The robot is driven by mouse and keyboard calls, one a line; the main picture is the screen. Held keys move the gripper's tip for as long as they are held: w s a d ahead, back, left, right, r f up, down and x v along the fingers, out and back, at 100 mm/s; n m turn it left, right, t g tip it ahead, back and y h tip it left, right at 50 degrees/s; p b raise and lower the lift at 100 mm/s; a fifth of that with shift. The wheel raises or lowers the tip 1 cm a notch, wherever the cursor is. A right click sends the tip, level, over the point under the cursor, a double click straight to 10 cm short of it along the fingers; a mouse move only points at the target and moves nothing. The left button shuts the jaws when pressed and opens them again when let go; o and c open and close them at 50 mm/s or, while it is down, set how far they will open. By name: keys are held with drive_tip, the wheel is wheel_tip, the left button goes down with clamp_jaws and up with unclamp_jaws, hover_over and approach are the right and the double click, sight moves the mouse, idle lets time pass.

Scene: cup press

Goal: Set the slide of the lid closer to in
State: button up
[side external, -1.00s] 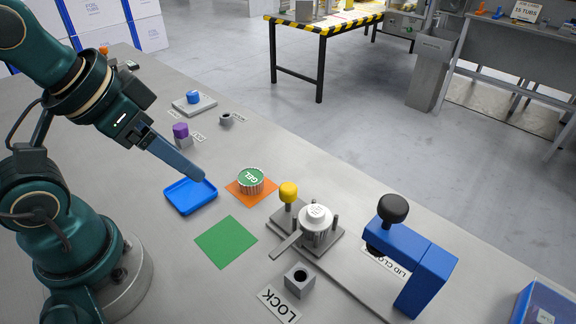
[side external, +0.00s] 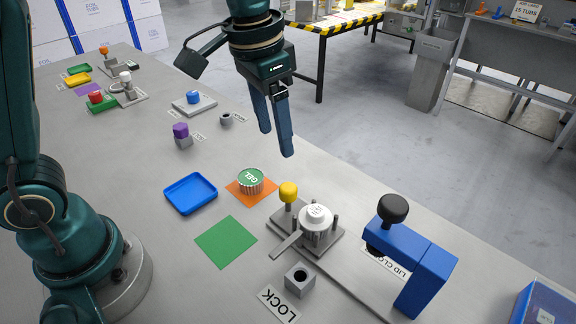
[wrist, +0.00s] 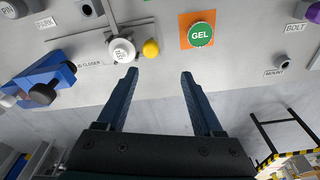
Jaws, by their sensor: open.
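The lid closer is a blue press frame (side external: 432,275) with a black knob (side external: 393,208), next to the label "LID CLOSER". In front of it, on a grey slide plate (side external: 334,246) with several pins, stands a white-topped cup (side external: 316,218). A yellow-knobbed pin (side external: 288,192) stands at the plate's corner. The wrist view shows the blue frame (wrist: 38,78), white cup top (wrist: 122,50) and yellow knob (wrist: 151,48). My gripper (side external: 276,150) is open and empty, raised in the air above the far side of the GEL tub and the slide. The slide plate is outside the blue frame.
A GEL tub (side external: 251,180) stands on an orange mat (side external: 237,192). A blue tray (side external: 190,207), a green mat (side external: 226,242) and a grey LOCK socket (side external: 300,282) are nearby. A purple-topped block (side external: 181,131) and a blue knob on a plate (side external: 194,97) lie farther back.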

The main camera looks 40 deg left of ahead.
drive_tip(key=g, duration=0.2)
hover_over(289, 187)
drive_tip(key=shift+m, duration=0.3)
wheel_tip(289, 187, down, 6)
drive_tip(key=shift+a+r, duration=0.1)
drive_tip(key=shift+r, duration=0.1)
drive_tip(key=shift+f, duration=2.5)
clamp_jaws()
drive_tip(key=shift+r, duration=0.1)
